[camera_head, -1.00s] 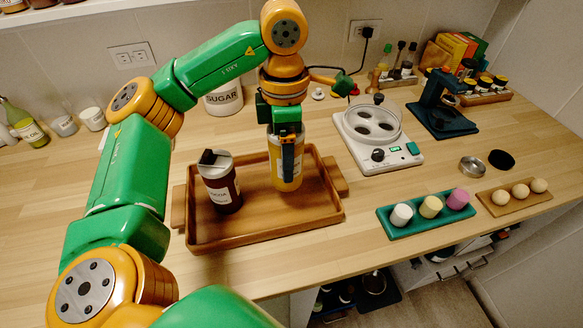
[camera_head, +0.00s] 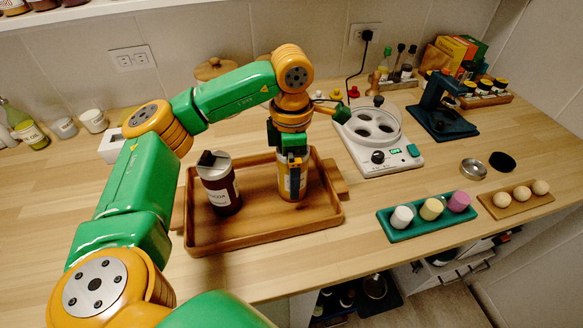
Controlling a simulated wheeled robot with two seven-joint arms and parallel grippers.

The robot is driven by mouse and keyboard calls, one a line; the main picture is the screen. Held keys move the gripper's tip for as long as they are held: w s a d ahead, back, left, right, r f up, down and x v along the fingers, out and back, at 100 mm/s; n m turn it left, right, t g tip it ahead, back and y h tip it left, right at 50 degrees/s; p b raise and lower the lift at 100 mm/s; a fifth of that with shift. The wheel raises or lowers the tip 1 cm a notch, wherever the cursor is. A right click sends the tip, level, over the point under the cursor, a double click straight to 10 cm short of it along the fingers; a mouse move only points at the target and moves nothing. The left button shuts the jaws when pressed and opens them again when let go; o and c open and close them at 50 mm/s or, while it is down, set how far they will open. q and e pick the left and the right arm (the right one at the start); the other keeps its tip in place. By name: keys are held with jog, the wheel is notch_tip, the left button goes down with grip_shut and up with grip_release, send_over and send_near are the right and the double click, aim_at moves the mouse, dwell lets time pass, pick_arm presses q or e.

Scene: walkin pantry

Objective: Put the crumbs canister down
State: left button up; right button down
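A canister with a yellowish body (camera_head: 284,183), which I take to be the crumbs canister, stands upright at the right back of the wooden tray (camera_head: 262,236). Its label is too small and too covered to read. My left gripper (camera_head: 294,175) comes down over it from above, with a finger in front of its side, and appears shut on it. The gripper hides its top. Its base looks at or very near the tray floor. A dark brown canister (camera_head: 222,192) with a light lid stands in the left part of the tray, apart from it. My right gripper is not in view.
A white appliance (camera_head: 385,150) with round wells stands right of the tray. A green holder (camera_head: 425,221) with several coloured pieces lies at the front right. A wooden lid (camera_head: 215,69) shows behind my arm. The tray's front middle is clear.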

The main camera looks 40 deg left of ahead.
pick_arm(q)
notch_tip(320, 180, up, 12)
jog(key=p, duration=0.3)
jog(key=shift+r+p, duration=0.2)
jog(key=shift+p, duration=0.1)
